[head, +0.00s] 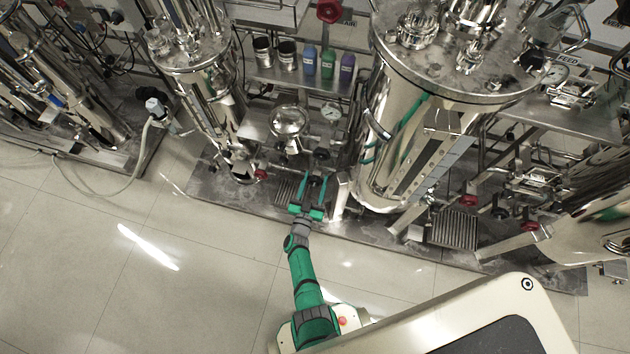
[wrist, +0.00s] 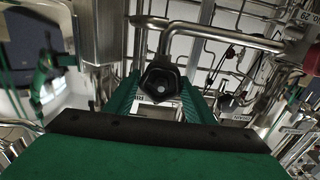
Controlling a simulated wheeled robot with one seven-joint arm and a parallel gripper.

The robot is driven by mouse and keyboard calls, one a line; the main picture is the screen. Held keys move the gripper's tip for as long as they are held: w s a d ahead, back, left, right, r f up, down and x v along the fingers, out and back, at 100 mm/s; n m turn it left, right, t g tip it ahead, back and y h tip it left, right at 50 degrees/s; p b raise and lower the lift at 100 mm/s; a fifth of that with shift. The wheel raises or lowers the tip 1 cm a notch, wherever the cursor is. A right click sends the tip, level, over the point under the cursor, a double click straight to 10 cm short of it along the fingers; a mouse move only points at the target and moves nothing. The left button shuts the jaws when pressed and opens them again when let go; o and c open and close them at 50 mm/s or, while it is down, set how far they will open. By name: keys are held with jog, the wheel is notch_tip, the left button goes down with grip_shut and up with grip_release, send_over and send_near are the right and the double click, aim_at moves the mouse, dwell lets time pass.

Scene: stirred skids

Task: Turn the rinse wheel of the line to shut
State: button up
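A small black lobed handwheel (wrist: 163,82) sits on a bent steel pipe in the middle of the wrist view. It is also in the head view (head: 316,181), low at the front of the skid. A small plate below it is mostly hidden, so I cannot read whether it says rinse. My gripper (head: 314,177) reaches over the skid's front edge with its two green fingers apart. In the wrist view my gripper (wrist: 160,100) has one finger on each side of the black wheel. I cannot tell whether either finger touches it.
A large steel vessel (head: 440,75) stands right of my gripper and a slimmer vessel (head: 190,60) left. A red wheel (head: 260,174) is low on the left; another (wrist: 303,48) is at the wrist view's right edge. Pipes crowd around. The tiled floor (head: 150,260) in front is clear.

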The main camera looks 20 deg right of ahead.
jog(key=c, duration=0.5)
